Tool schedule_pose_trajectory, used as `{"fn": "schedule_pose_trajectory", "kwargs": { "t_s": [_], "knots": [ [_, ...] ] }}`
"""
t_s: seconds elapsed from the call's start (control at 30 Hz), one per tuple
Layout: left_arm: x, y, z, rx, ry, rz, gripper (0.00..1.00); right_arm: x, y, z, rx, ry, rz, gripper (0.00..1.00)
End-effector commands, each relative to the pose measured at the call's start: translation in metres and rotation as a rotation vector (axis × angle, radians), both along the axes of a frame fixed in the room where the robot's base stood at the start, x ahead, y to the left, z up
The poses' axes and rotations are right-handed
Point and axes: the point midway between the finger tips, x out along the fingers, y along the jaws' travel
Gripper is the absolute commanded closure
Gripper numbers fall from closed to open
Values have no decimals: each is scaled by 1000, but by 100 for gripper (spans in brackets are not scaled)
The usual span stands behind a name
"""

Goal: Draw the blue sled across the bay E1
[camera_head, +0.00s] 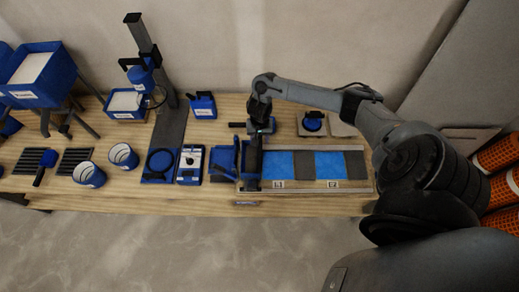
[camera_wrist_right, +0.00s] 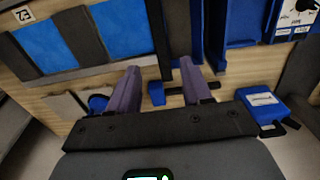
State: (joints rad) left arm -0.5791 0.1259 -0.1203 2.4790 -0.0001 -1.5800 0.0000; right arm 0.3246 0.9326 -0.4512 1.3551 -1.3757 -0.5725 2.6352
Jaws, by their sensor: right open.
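The bay (camera_head: 305,188) is a wood-edged strip of blue and dark grey panels with two small white labels on its front edge; I take the left label (camera_head: 278,184) for E1. A narrow dark and blue piece (camera_head: 250,160), which seems to be the blue sled, stands across the bay's left end. My right gripper (camera_head: 258,127) is over the back of that end. In the right wrist view its purple fingers (camera_wrist_right: 158,88) are apart, with a small blue block (camera_wrist_right: 157,93) and dark bar showing between and below them. Contact cannot be told. My left gripper is out of view.
A blue tray (camera_head: 222,160) stands close left of the bay, with a white-faced box (camera_head: 190,163) beyond it. Grey square tiles (camera_head: 341,125) lie behind the bay, one under a blue tool (camera_head: 313,121). A small blue box (camera_head: 203,106) stands behind left.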

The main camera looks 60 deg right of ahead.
Motion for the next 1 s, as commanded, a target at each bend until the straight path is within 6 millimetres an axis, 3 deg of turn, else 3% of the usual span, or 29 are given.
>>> {"fn": "schedule_pose_trajectory", "kwargs": {
  "t_s": [0.3, 0.5, 0.7, 1.0],
  "knots": [
    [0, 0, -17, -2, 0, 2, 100, 0, 2, -54, 1, 0, 2, 51],
    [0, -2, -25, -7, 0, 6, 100, 0, 1, -80, 0, -1, 3, 51],
    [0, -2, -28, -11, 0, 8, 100, 0, 1, -93, 0, -2, 4, 51],
    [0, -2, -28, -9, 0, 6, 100, 0, 1, -95, -1, -2, 5, 51]
  ]
}}
